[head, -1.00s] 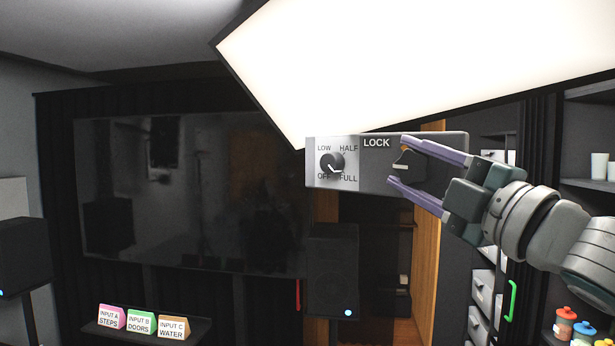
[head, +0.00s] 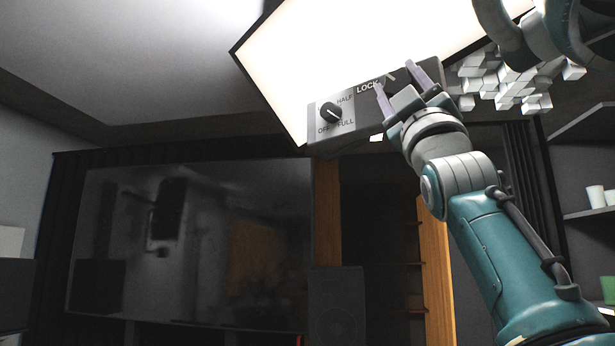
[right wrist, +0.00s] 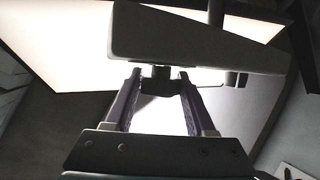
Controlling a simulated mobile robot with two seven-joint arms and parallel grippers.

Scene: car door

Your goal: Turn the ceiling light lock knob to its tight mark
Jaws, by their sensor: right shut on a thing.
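The grey control box (head: 366,112) hangs at the lower edge of the lit ceiling panel (head: 320,60), with the word LOCK on its face. The mode dial (head: 330,112) is on its left part, by the HALF, FULL and OFF labels. My right gripper (head: 398,78) reaches up to the LOCK part, its purple fingers on either side of the lock knob. In the right wrist view the dark lock knob (right wrist: 158,72) sits between the fingertips, and the gripper is shut on it. The knob's pointer and the tight mark cannot be made out. My left gripper is not in view.
White blocks (head: 515,82) hang near the ceiling right of the box. A large dark screen (head: 190,245) stands at the left, and shelves (head: 590,215) with white cups are at the right. Another of my arm links shows at the top right.

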